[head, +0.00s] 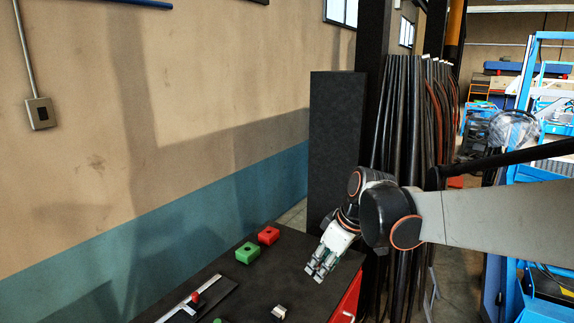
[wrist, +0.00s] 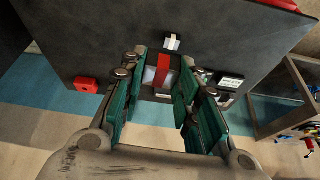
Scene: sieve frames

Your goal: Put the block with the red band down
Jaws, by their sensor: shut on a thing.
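The block with the red band (wrist: 162,72) shows in the wrist view between the fingers of my gripper (wrist: 157,88). It is pale, and the red band runs across its middle. My gripper is shut on it. In the head view my gripper (head: 318,270) points down over the right part of the dark tabletop (head: 240,289). The held block is hard to make out there among the fingers. I cannot tell how high the block is above the table.
A red block (head: 268,235) and a green block (head: 247,253) stand near the table's wall side. A small pale block (head: 279,312) lies at the front.

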